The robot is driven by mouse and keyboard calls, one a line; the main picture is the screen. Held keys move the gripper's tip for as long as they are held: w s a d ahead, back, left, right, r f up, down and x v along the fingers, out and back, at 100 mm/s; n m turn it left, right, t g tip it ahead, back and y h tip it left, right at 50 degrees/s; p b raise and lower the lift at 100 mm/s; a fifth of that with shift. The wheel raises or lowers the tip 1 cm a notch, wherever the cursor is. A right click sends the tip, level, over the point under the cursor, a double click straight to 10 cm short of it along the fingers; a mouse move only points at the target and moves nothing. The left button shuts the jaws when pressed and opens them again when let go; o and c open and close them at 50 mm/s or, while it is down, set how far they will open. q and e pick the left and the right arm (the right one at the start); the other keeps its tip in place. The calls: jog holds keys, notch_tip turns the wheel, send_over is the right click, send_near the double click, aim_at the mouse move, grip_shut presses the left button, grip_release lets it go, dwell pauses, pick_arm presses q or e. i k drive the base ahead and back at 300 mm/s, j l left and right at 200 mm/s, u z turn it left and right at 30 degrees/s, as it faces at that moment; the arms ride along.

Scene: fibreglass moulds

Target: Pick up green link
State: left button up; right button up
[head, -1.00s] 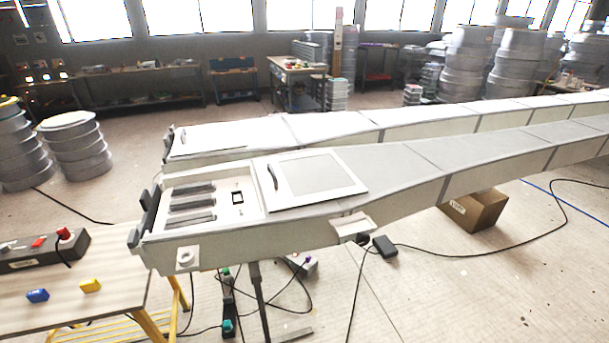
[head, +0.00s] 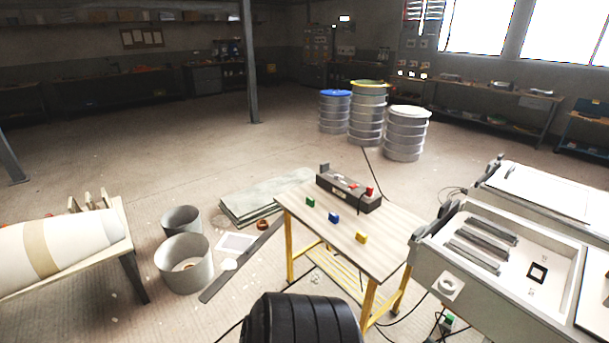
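The green link (head: 310,202) is a small block on the left part of a wooden table top with yellow legs (head: 352,257). A blue link (head: 333,217) and a yellow link (head: 361,237) lie in a row to its right, nearer the front edge. Neither of my grippers shows in the head view. A ribbed black part, possibly my own arm, shows at the bottom middle, short of the table.
A dark box with red parts (head: 348,192) sits at the table's back. Long white moulds (head: 520,245) stand close on the right. Grey buckets (head: 184,262), flat sheets (head: 262,204) and a white roll on a bench (head: 62,245) are on the left. Stacked drums (head: 368,112) stand behind; open floor lies beyond.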

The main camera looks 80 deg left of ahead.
aim_at(310, 200)
jog(key=u, duration=2.55)
jog(key=i+j+z, duration=0.15)
jog(key=z, duration=0.25)
jog(key=i+j+z, duration=0.1)
jog(key=j+z, duration=0.2)
jog(key=z, duration=0.15)
jog(key=j+z, duration=0.25)
jog(key=z, duration=0.15)
jog(key=i, duration=0.05)
